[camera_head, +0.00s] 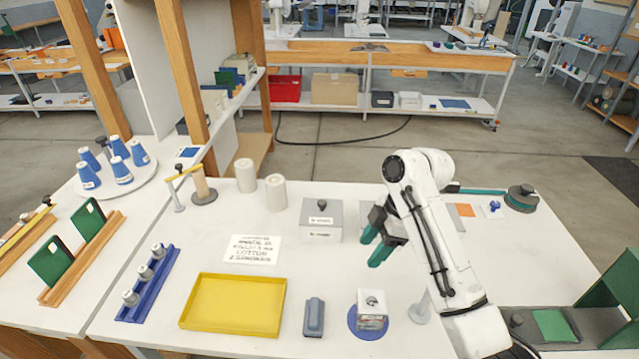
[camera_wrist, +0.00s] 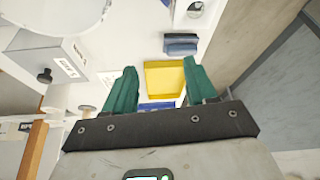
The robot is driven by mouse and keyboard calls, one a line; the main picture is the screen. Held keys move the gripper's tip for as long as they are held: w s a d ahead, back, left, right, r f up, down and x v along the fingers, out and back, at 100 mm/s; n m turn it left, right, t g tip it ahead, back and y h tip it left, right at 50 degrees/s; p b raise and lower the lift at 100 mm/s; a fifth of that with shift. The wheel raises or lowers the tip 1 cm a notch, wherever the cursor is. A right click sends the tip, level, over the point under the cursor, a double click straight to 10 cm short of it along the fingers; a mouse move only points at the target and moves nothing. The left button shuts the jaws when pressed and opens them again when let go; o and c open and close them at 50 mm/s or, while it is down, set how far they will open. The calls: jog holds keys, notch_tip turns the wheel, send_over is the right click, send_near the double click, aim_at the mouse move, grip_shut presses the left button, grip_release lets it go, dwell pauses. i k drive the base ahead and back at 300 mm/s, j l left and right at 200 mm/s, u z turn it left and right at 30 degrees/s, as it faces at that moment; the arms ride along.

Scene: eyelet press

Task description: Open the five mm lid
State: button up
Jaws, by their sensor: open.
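A light grey box (camera_head: 322,232) stands near the middle of the table in the head view. Its lid (camera_head: 321,209) sits on it, with a dark round knob on top. Lid and box front carry small labels that I cannot read clearly, so I cannot confirm the five mm marking. In the wrist view a grey labelled box (camera_wrist: 62,57) with a dark knob shows at the left. My gripper (camera_head: 371,252) is open and empty, above the table to the right of the box, apart from it. Its green fingers (camera_wrist: 160,72) also show in the wrist view.
A yellow tray (camera_head: 232,331) and a blue-grey block (camera_head: 314,317) lie in front. A small labelled box (camera_head: 372,303) stands on a blue disc. Two white cylinders (camera_head: 276,192) stand left of the grey box, behind a printed sheet (camera_head: 252,249).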

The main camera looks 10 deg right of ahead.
aim_at(314, 213)
jog(key=i, duration=0.85)
